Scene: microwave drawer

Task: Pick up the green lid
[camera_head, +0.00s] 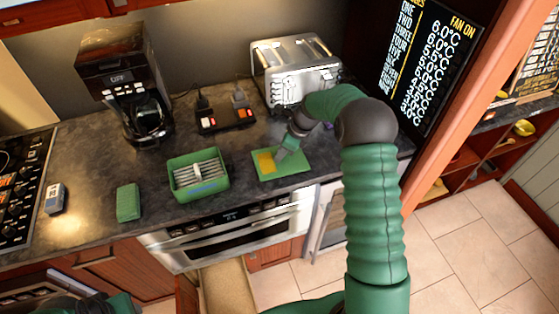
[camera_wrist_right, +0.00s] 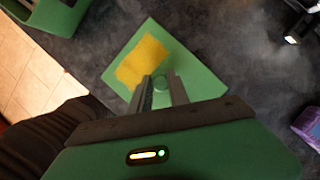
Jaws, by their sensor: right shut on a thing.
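The green lid (camera_head: 297,164) is a flat square at the right part of the dark counter, near its front edge. It also shows in the right wrist view (camera_wrist_right: 192,70), with a yellow patch (camera_wrist_right: 142,62) on its top. My right gripper (camera_head: 281,154) is over the lid, pointing down. In the right wrist view its two fingers (camera_wrist_right: 160,88) are shut on the small round green knob at the lid's middle. I cannot tell whether the lid touches the counter or is slightly raised.
An open green container (camera_head: 200,190) with pale upright items stands left of the lid. A green block (camera_head: 128,203) lies farther left. Behind are a coffee maker (camera_head: 120,75), a dark strip with plugs (camera_head: 225,118) and a toaster (camera_head: 297,85). A drawer microwave (camera_head: 230,232) is below the counter.

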